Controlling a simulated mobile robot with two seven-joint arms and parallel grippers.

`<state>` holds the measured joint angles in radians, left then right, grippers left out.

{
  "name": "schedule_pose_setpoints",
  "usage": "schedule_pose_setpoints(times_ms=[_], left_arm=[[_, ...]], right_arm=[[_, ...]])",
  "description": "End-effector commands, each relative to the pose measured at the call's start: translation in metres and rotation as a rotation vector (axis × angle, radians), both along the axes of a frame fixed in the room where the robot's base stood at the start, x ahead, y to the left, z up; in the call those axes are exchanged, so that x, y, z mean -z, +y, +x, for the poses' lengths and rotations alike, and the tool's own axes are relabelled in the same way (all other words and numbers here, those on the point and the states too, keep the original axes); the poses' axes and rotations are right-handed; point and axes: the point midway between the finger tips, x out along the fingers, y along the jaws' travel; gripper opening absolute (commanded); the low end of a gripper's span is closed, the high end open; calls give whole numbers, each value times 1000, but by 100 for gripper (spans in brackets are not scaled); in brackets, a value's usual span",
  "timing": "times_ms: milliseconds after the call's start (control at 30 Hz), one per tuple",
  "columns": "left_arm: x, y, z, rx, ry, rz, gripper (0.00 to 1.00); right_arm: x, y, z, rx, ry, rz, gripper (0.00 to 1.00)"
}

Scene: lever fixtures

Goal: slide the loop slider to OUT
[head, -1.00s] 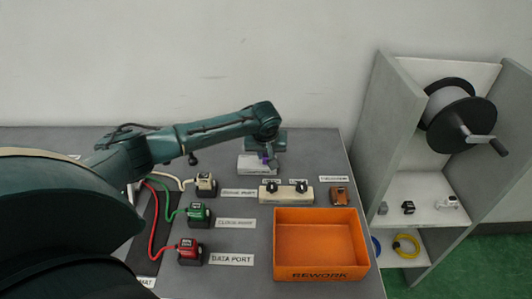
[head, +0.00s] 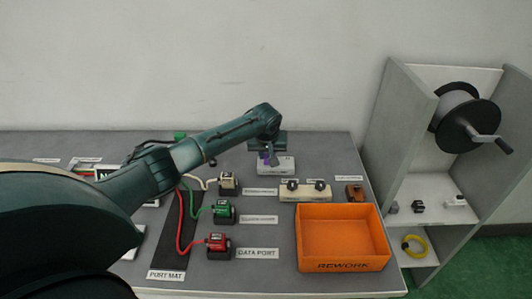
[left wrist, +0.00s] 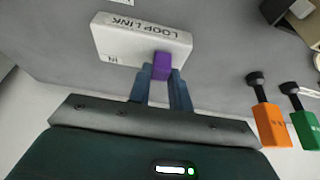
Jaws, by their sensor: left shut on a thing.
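The loop link fixture (head: 283,168) is a pale block at the back of the grey table. In the left wrist view the fixture (left wrist: 125,38) reads LOOP LINK upside down, with IN at its left. A purple slider knob (left wrist: 162,65) stands at its front edge, right of the middle and away from IN. My left gripper (left wrist: 161,80) has its blue fingers shut on this knob. In the head view the left gripper (head: 268,155) is at the left part of the block. No OUT lettering can be read. My right gripper is not in view.
A beige block with black knobs (head: 305,190) and an orange REWORK bin (head: 343,264) lie in front. White, green and red plugs (head: 218,242) with cables stand at the left. A shelf unit with a cable reel (head: 465,120) stands at the right.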

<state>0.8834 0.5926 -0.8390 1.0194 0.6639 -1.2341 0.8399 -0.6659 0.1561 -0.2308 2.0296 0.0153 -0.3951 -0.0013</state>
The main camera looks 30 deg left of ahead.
Motion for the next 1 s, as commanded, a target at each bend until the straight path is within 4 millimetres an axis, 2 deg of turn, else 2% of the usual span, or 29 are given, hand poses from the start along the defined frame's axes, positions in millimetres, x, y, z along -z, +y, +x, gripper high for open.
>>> schedule_pose_setpoints(times_ms=[33, 200, 233, 500, 767, 867, 1000], left_arm=[[0, 5, -1, -7, 3, 9, 3], [0, 6, -2, -9, 5, 10, 3], [0, 7, -2, -9, 5, 10, 21], [1, 5, -2, -7, 5, 8, 42], [-1, 3, -2, -5, 3, 6, 42], [-7, 2, -4, -5, 4, 4, 42], [-28, -2, -11, -3, 1, 5, 42]], right_arm=[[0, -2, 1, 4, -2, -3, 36], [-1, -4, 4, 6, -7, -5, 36], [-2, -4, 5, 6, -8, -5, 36], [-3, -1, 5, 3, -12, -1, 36], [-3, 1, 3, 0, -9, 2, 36], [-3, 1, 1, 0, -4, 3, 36], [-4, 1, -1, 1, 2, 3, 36]])
